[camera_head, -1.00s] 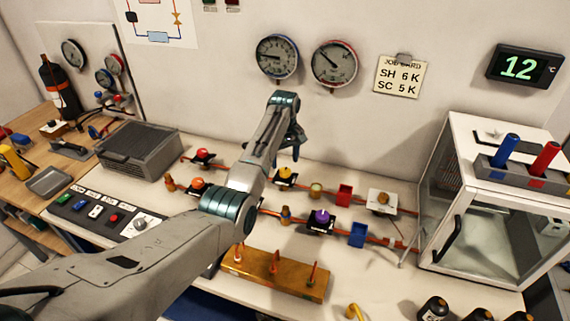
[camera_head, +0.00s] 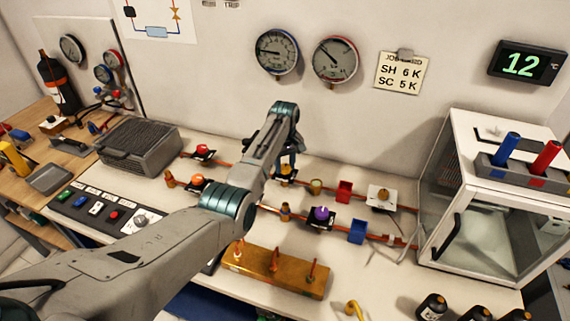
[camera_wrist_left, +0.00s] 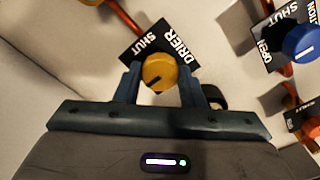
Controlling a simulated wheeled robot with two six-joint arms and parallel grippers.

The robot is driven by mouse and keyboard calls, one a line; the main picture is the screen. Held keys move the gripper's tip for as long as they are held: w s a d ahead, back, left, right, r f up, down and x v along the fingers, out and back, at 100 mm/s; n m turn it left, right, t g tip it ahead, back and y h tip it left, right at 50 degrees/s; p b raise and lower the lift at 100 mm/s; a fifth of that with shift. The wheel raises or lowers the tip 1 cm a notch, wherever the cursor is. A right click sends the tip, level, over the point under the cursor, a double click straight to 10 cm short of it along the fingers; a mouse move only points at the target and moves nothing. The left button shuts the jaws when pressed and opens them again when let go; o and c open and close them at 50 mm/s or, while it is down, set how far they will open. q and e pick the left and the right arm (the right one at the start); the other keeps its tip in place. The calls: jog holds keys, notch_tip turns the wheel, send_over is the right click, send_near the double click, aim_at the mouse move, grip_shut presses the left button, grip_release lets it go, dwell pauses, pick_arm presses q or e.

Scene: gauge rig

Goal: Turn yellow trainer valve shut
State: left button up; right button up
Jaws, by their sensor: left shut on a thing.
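The yellow trainer valve is a round yellow knob with a dark pointer line, on a black plate lettered SHUT and DRIER. It shows in the left wrist view (camera_wrist_left: 160,71) and, partly hidden by my gripper, in the head view (camera_head: 286,169). My left gripper (camera_wrist_left: 160,82) is shut on the knob, with one finger on each side. In the head view, my left gripper (camera_head: 287,160) reaches down onto the valve from above. The pointer line on the knob slants toward the lower left in the wrist view. My right gripper is not in view.
An orange valve (camera_head: 198,181), a red valve (camera_head: 202,149) and a purple valve (camera_head: 321,213) sit along the copper pipes nearby. A blue valve (camera_wrist_left: 301,42) is close in the wrist view. A glass-fronted cabinet (camera_head: 480,205) stands at the right.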

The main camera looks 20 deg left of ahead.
pick_arm(q)
jog(key=m+p, duration=0.1)
jog(key=m, duration=0.1)
jog(key=shift+r+m+p, duration=0.15)
jog(key=shift+m+p, duration=0.15)
jog(key=m+p, duration=0.1)
jog(key=m, duration=0.4)
jog(key=shift+p, duration=0.4)
jog(key=m+p, duration=0.1)
jog(key=m, duration=0.4)
jog(key=shift+m, duration=0.4)
jog(key=m, duration=0.3)
jog(key=shift+w+m+p, duration=0.1)
jog(key=shift+m+p, duration=0.2)
jog(key=shift+m, duration=0.4)
jog(key=o, duration=1)
